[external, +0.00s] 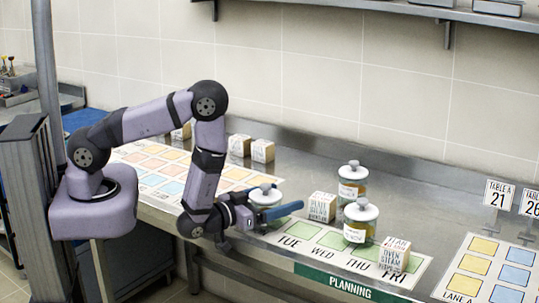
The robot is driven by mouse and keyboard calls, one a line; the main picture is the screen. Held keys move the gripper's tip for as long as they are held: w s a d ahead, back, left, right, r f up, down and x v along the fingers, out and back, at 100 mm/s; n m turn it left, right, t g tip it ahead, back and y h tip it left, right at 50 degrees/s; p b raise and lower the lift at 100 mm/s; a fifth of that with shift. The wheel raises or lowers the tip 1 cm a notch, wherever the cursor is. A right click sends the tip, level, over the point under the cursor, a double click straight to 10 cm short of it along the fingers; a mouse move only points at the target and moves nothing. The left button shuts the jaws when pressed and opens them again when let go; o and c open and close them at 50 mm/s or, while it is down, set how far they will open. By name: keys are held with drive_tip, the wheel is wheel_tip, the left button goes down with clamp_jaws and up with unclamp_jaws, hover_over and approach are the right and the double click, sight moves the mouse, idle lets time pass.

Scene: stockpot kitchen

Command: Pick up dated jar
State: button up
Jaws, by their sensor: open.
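Three glass jars with white lids and pale labels stand on the steel counter. One jar (266,194) is at the gripper, partly hidden by it. A second jar (361,221) stands on the planning mat's right part, and a third jar (352,181) stands behind it. The labels are too small for me to read a date or tell which jar is the dated one. My gripper (279,211) is open, low over the counter, with a blue finger in front of the leftmost jar. I cannot tell whether the finger touches it or whether the jar is between the fingers.
The weekday mat (325,244) lies along the front edge. Table signs (498,194) stand at the right.

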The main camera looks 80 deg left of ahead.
drive_tip(key=c, duration=2)
drive_tip(key=shift+r, duration=0.25)
drive_tip(key=shift+r+b, duration=0.45)
drive_tip(key=shift+r, duration=4.35)
